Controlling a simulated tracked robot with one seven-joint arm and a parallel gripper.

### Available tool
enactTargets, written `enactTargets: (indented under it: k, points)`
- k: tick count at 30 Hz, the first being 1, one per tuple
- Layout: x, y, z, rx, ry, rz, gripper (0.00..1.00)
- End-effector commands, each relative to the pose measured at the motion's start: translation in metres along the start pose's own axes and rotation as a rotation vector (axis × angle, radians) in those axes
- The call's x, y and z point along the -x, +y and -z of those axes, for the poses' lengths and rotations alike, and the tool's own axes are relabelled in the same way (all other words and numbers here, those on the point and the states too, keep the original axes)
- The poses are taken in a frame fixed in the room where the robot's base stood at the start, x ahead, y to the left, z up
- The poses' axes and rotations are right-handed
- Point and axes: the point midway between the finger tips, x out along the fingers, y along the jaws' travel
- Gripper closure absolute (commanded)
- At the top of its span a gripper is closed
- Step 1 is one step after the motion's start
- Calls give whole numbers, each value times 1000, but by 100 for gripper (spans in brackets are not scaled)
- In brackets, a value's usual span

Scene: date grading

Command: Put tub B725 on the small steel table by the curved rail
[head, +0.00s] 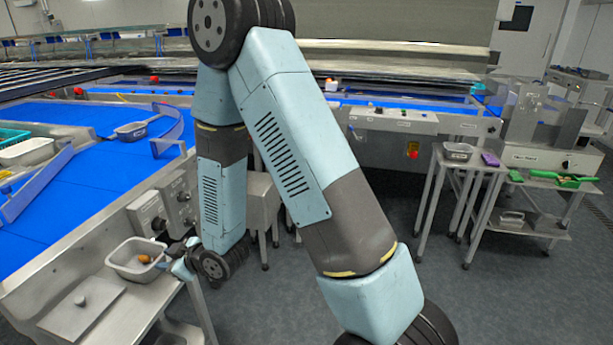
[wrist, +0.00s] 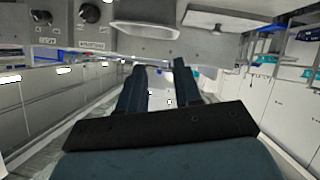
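A light grey tub (head: 125,268) with a small orange-brown item inside stands at the edge of a steel table (head: 125,312) at lower left. My gripper (head: 178,262) is at the tub's right side. In the wrist view its fingers (wrist: 160,65) are apart with nothing seen between them, and a pale tub (wrist: 145,30) shows beyond the tips. I cannot tell whether a finger touches it. A curved rail (head: 172,135) stands on the blue belt above this table. Another tub (head: 458,151) stands on a small steel table (head: 437,160) at right. Label texts are unreadable.
A flat steel lid-like piece (head: 85,308) lies on the left table. Knob boxes (head: 148,213) stand close behind the tub. A scoop (head: 130,131) and a tub (head: 27,151) lie on the belt. A purple block (head: 490,158) is by the right tub.

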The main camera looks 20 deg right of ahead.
Motion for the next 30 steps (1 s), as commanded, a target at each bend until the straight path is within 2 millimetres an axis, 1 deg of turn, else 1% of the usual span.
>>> enactTargets:
  k: [1,5,8,11,15,20,21,23,24,29,30]
  points:
    - [6,14,8,-1,-18,-18,66]
    - [27,46,19,-20,-95,-58,66]
    - [46,70,27,-42,-153,-92,66]
    - [69,92,34,-71,-211,-128,66]
    - [105,120,44,-121,-288,-181,66]
    - [151,144,54,-190,-370,-242,66]
    - [164,149,56,-210,-391,-257,66]
    - [183,156,59,-240,-420,-280,66]
    - [196,160,61,-262,-438,-296,66]
    - [250,168,69,-359,-504,-347,66]
    - [263,169,71,-384,-520,-358,66]
